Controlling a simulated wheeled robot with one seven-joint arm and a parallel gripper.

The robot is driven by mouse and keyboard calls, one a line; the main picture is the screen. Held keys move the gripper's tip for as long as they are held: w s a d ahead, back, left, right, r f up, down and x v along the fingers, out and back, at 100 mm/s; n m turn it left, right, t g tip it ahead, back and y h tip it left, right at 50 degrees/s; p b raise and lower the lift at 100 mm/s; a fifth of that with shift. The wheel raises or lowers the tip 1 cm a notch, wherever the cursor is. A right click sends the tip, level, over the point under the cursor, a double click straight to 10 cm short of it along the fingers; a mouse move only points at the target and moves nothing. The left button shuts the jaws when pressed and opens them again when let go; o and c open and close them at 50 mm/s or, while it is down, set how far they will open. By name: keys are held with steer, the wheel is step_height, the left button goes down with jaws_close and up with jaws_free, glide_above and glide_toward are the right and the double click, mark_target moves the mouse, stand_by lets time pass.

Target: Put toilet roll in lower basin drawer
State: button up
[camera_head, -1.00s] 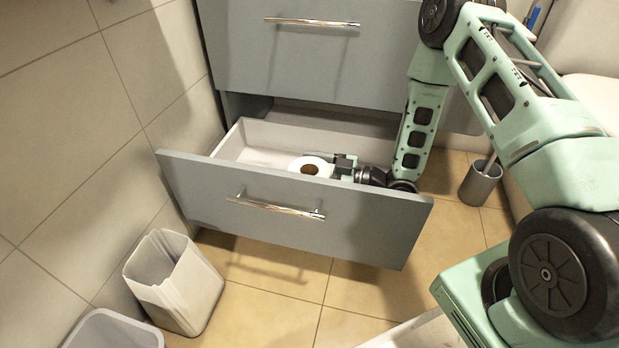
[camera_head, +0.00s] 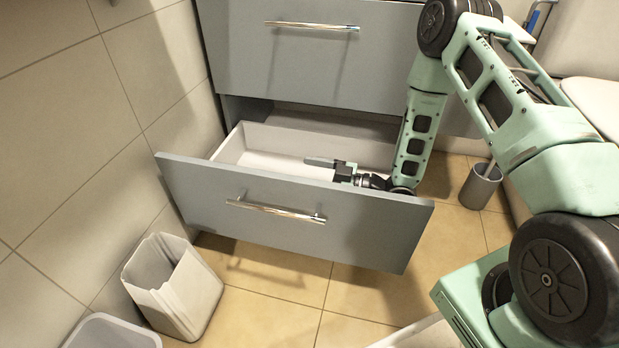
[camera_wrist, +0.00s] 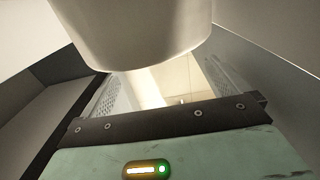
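The lower basin drawer (camera_head: 262,158) is pulled out, with a grey front and a pale inside. My gripper (camera_head: 322,164) reaches into it from the right, low behind the drawer front, fingers pointing left. In the wrist view, its two perforated fingers (camera_wrist: 160,88) stand apart with a bright gap between them. A white rounded body, apparently the toilet roll (camera_wrist: 135,35), fills the top of the wrist view, close to the fingers. I cannot tell whether they touch. The roll does not show in the head view; the drawer front may hide it.
A closed upper drawer (camera_head: 290,45) is above. A wastebasket (camera_head: 172,285) and another grey bin (camera_head: 110,333) stand on the floor at left. A toilet brush holder (camera_head: 480,186) stands at right. Tiled floor in front of the drawer is clear.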

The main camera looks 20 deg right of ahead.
steer(key=r+p+v, duration=0.1)
steer(key=p+v, duration=0.3)
steer(key=v, duration=0.3)
steer(key=shift+s+d, duration=0.2)
steer(key=shift+r+p, duration=0.15)
steer(key=shift+p, duration=0.15)
